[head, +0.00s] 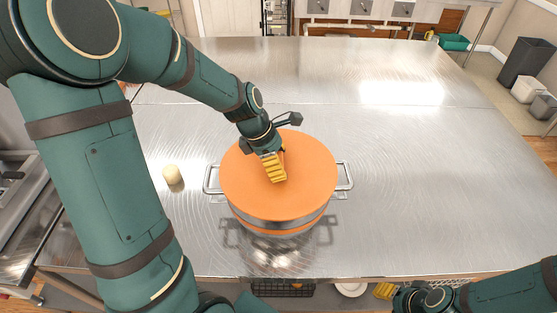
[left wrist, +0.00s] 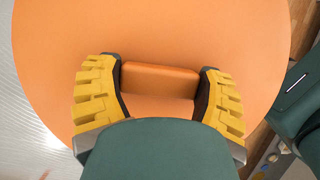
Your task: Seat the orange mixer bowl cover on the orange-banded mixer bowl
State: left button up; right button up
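The round orange mixer bowl cover (head: 312,165) lies flat over the steel mixer bowl (head: 300,222), hiding its opening. Whether the cover's edge touches the rim all round, I cannot tell. Below the cover, part of the bowl's orange band shows, and a metal handle sticks out on each side. My left gripper (head: 274,166) is above the middle of the cover. In the left wrist view, its yellow fingers are closed against both ends of the cover's orange grip bar (left wrist: 160,80). My right gripper (head: 384,291) is low at the front edge, mostly cut off and apart from the bowl.
The bowl stands on a broad steel table (head: 420,180), clear to the right and behind. A small pale round object (head: 172,174) sits left of the bowl. A dark basket (head: 285,289) and a white plate (head: 351,289) show below the table's front edge.

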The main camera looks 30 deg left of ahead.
pick_arm(q)
jog(key=o, duration=0.4)
jog(key=v, duration=1.2)
jog(key=shift+s+a, duration=0.1)
